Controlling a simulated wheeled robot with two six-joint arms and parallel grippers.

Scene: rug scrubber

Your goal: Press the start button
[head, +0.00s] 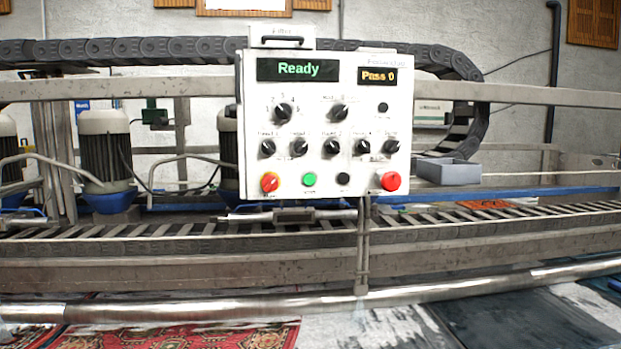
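A white control panel (325,140) stands upright on a post in the middle of the head view. Its bottom row holds a red-and-yellow knob (270,182), a green button (309,179), a small black button (343,179) and a red button (390,181). The label under the green button is too blurred to read with certainty. The left display (298,69) reads "Ready" in green, and the right display (377,76) reads "Pass 0" in orange. Several black knobs sit in rows above the buttons. Neither of my grippers shows in the head view.
Behind the panel runs a slatted conveyor track (150,236) with motors (106,150) at the left. A metal roller (220,305) crosses the front, with a red patterned rug (180,336) below. The space before the panel looks clear.

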